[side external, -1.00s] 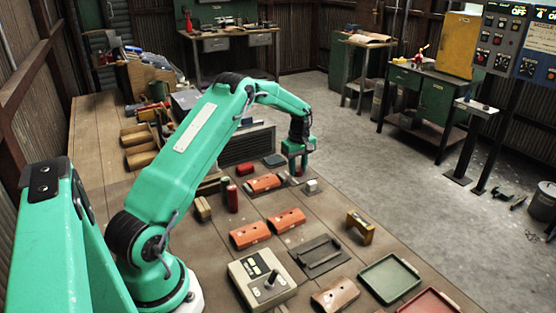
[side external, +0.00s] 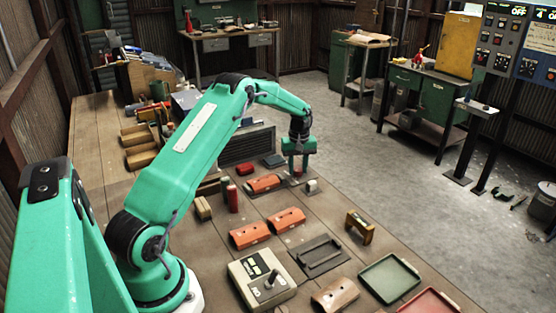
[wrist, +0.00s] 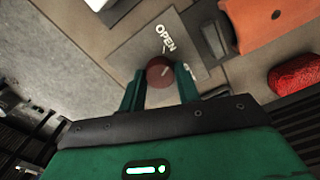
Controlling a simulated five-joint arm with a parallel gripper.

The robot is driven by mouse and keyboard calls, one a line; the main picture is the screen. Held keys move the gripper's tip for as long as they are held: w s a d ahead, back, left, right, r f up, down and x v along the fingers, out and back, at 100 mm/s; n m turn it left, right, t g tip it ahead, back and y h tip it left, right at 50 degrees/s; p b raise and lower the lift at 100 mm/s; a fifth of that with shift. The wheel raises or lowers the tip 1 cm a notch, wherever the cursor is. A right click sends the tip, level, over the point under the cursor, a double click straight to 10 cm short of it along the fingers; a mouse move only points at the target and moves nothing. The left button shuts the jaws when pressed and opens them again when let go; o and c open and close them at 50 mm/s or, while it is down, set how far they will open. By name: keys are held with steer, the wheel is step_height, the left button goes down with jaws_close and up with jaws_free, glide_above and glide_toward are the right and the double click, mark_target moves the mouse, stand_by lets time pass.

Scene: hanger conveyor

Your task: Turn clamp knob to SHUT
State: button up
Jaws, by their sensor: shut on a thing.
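The clamp knob (wrist: 160,71) is a round, dark red knob on a grey-brown plate (wrist: 130,47). In the wrist view it sits between the two green fingers of my gripper (wrist: 160,88), which is shut on it. A pale mark on the knob slants up and to the right. The white word OPEN is printed on the plate just above the knob; no SHUT label is readable. In the side external view my gripper (side external: 298,168) points down at the far part of the bench, and the knob is too small to make out. A small pale fitting (side external: 312,186) stands just right of it.
An orange block (side external: 264,183) lies close left of my gripper, with a red block (side external: 245,169) beyond it. A dark red cylinder (side external: 233,199) stands nearer. More orange blocks (side external: 287,219) and a yellow bracket (side external: 360,226) lie toward the front.

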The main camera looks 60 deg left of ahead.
mark_target(298, 169)
steer(key=m, duration=0.7)
steer(key=shift+r, duration=0.1)
steer(key=m, duration=0.6)
steer(key=shift+m, duration=0.4)
steer(key=o, duration=1)
steer(key=shift+r, duration=3.9)
steer(key=shift+r, duration=0.1)
